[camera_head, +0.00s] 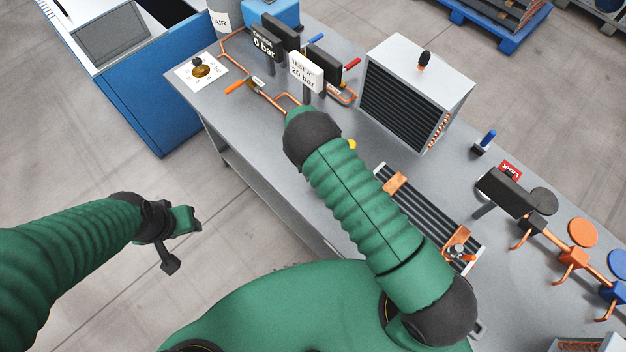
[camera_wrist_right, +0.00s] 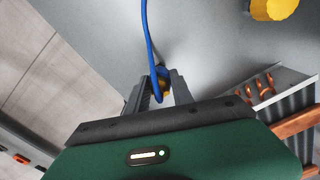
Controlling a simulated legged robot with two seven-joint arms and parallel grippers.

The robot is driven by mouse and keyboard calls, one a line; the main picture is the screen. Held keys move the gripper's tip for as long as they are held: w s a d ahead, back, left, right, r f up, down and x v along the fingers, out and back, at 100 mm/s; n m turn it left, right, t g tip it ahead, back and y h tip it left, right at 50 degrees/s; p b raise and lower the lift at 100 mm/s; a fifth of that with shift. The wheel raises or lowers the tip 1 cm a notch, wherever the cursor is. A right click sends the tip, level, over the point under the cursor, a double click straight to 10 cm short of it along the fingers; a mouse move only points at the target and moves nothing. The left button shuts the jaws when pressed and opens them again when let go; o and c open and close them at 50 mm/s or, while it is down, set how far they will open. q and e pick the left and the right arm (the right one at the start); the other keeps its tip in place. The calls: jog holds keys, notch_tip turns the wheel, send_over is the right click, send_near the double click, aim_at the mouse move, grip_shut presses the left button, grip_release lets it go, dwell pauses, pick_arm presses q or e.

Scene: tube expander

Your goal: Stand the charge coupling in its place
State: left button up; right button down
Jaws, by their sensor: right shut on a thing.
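In the right wrist view my right gripper (camera_wrist_right: 158,92) is shut on a small brass-coloured coupling (camera_wrist_right: 162,84) with a blue hose running up from it over the grey bench. The fingers hide part of the coupling, and its tilt is hard to tell. In the head view my right arm covers this gripper and the coupling. My left gripper (camera_head: 180,240) is over the floor, left of the bench, away from everything; its finger opening is not clear. A white plate (camera_head: 189,72) with a brass round and a black knob lies at the bench's far left corner.
A yellow piece (camera_wrist_right: 272,8) is near the coupling. A blue cabinet (camera_head: 150,100) stands left.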

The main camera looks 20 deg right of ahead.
jog(key=shift+f, duration=0.1)
jog(key=c, duration=1.6)
grip_release()
jog(key=o, duration=0.6)
jog(key=shift+c, duration=0.2)
jog(key=shift+o, duration=0.2)
jog(key=o, duration=1)
